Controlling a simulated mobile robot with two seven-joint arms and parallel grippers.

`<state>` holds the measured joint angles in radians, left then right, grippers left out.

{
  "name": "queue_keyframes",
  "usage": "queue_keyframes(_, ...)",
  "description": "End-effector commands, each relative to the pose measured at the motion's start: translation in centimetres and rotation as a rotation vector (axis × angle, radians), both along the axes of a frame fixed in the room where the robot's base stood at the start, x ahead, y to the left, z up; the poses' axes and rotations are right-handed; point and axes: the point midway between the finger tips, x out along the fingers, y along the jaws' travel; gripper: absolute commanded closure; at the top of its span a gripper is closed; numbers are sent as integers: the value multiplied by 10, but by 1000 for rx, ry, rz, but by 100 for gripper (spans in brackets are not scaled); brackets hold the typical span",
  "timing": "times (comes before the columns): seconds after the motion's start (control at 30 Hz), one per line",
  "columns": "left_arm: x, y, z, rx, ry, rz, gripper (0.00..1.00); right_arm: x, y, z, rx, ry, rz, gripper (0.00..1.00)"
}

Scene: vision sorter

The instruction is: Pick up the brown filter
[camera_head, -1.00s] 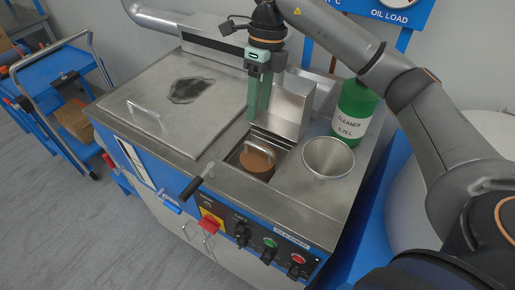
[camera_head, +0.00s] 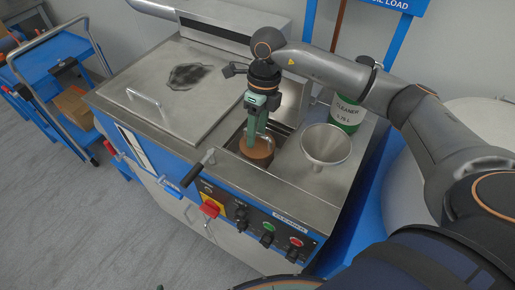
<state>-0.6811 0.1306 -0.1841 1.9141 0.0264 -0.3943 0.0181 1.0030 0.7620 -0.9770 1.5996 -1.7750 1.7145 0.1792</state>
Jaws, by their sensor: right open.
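The brown filter (camera_head: 257,151) is a round brown piece with a thin metal handle on top. It sits in the square opening of the steel worktop. My right gripper (camera_head: 258,138) has green fingers that point down over the filter, at its handle. The fingers hide part of the filter and handle, and I cannot tell whether they touch it. The gripper is open. My left gripper is not in view.
A steel funnel (camera_head: 325,146) stands just right of the opening, with a green cleaner bottle (camera_head: 346,114) behind it. A lid with a handle (camera_head: 143,97) lies to the left. A black-handled lever (camera_head: 197,173) and control knobs line the front. A blue cart (camera_head: 58,62) stands far left.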

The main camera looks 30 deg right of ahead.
Motion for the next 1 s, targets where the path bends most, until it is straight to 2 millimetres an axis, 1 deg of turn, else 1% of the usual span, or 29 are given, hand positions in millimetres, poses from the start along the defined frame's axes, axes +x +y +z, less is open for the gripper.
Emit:
queue_keyframes(0.1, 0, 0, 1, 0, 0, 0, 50, -1, 1, -6, -1, 0, 0, 50)
queue_keyframes(0.27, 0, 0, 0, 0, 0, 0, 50, 0, 1, -6, -1, -1, 0, 50)
queue_keyframes(0.3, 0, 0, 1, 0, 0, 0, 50, -1, 1, -6, -1, -1, 0, 52)
queue_keyframes(0.7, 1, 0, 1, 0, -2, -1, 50, 0, 1, -5, 0, 0, 0, 98)
queue_keyframes(0.73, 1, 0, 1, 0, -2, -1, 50, 0, 1, -5, 0, 0, 0, 100)
queue_keyframes(1.0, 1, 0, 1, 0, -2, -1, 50, 0, 1, -5, -1, 0, -1, 100)
